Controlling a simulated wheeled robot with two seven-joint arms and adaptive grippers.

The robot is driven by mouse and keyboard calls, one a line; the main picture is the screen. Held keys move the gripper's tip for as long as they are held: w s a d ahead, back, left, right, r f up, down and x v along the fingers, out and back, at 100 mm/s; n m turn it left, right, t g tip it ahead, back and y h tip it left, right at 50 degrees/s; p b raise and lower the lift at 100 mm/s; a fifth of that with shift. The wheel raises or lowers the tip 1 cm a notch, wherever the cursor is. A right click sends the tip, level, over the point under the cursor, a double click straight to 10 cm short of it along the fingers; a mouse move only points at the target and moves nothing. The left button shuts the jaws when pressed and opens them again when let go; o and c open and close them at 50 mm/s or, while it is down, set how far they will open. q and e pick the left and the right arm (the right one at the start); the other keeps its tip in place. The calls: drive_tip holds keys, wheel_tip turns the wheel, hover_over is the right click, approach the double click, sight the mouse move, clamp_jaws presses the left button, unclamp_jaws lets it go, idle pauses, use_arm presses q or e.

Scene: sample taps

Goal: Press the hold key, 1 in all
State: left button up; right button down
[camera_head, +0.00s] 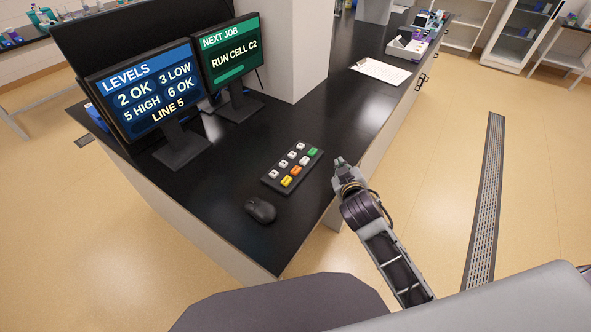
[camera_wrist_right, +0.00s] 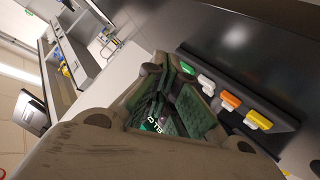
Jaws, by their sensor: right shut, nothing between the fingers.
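A black keypad (camera_head: 276,184) lies on the black bench top, with several white keys, a green key (camera_head: 312,152), an orange key (camera_head: 296,170) and a yellow key (camera_head: 286,181). The key labels are too small to read, so I cannot tell which is the hold key. In the right wrist view the green (camera_wrist_right: 187,68), orange (camera_wrist_right: 230,99) and yellow (camera_wrist_right: 258,120) keys show beyond the fingers. My right gripper (camera_head: 340,161) is shut and empty, to the right of the keypad near the bench edge, apart from the keys. My left gripper is out of view.
A black mouse (camera_head: 261,210) lies in front of the keypad. Two monitors stand behind: a blue "LEVELS" screen (camera_head: 150,90) and a green "NEXT JOB, RUN CELL C2" screen (camera_head: 231,55). A white pillar (camera_head: 297,50) rises behind. A clipboard (camera_head: 381,71) lies farther along the bench.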

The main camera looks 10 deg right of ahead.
drive_tip(key=w+a+r+n+t+y, duration=0.35)
drive_tip(key=a+r+n+y, duration=0.2)
drive_tip(key=r, duration=0.45)
drive_tip(key=w+a+r+n+t+y, duration=0.3)
drive_tip(key=a+r+n+t+y, duration=0.25)
drive_tip(key=r, duration=0.45)
drive_tip(key=s+a+n+g+y, duration=0.2)
drive_tip(key=a+n+g+y, duration=0.7)
drive_tip(key=n, duration=0.7)
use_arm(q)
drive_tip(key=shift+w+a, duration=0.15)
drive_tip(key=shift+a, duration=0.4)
use_arm(e)
drive_tip(key=w+d+f+n+g+h, duration=0.3)
drive_tip(key=d+f+n+g+h, duration=0.3)
drive_tip(key=f+h, duration=0.4)
wheel_tip(320, 180, down, 3)
drive_tip(key=shift+w+d+r+g, duration=0.15)
drive_tip(key=shift+w+d+g, duration=0.2)
drive_tip(key=shift+d+g, duration=0.45)
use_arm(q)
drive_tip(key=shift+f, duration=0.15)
use_arm(e)
drive_tip(key=shift+d, duration=0.15)
